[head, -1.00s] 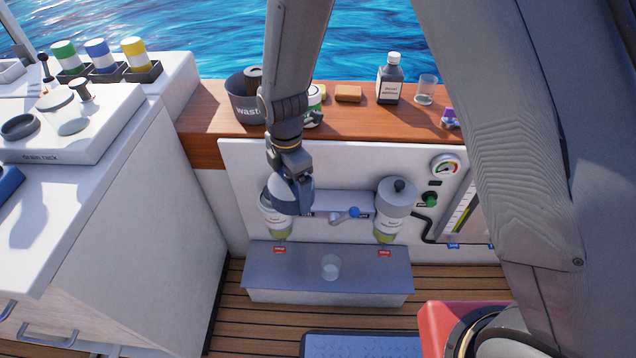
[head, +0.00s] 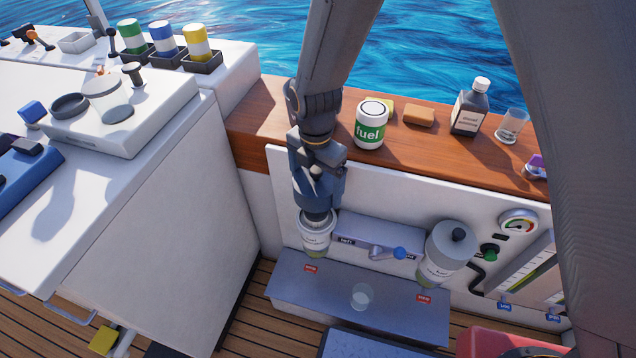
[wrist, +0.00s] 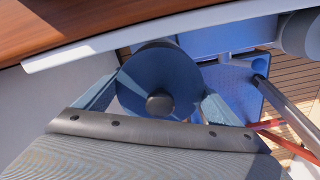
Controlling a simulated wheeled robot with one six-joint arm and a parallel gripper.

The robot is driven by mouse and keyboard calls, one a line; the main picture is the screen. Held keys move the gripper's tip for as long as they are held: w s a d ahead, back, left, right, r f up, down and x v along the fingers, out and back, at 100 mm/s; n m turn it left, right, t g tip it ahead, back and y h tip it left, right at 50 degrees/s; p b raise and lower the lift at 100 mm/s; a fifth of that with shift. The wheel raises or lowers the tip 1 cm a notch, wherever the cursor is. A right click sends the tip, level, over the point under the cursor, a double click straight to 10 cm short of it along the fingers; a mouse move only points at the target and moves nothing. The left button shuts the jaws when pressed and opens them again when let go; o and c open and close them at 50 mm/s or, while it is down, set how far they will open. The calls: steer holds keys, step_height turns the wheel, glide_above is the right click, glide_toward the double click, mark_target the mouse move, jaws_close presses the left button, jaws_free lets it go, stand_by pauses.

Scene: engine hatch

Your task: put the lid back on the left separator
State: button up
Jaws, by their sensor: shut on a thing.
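The left separator (head: 314,240) is a clear bowl with a pale label, mounted on the white panel. My gripper (head: 318,208) is directly over its top in the head view and hides much of it. In the wrist view, a round blue-grey lid (wrist: 160,72) with a dark knob sits between the two fingers of my gripper (wrist: 160,100), which is shut on it. I cannot tell whether the lid touches the separator's rim. The right separator (head: 440,262) wears a grey lid (head: 452,240) with a black knob.
A lever with a blue knob (head: 399,253) sits between the separators. Below is a grey box top (head: 330,300) with a clear cup (head: 361,296).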

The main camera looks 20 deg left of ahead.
steer(key=shift+f+b, duration=1.75)
steer(key=shift+f, duration=0.85)
steer(key=shift+f+b, duration=0.95)
steer(key=shift+f, duration=1.1)
steer(key=shift+f, duration=0.45)
steer(key=o, duration=0.9)
steer(key=shift+o, duration=0.2)
steer(key=shift+r, duration=3.9)
steer(key=shift+s, duration=0.15)
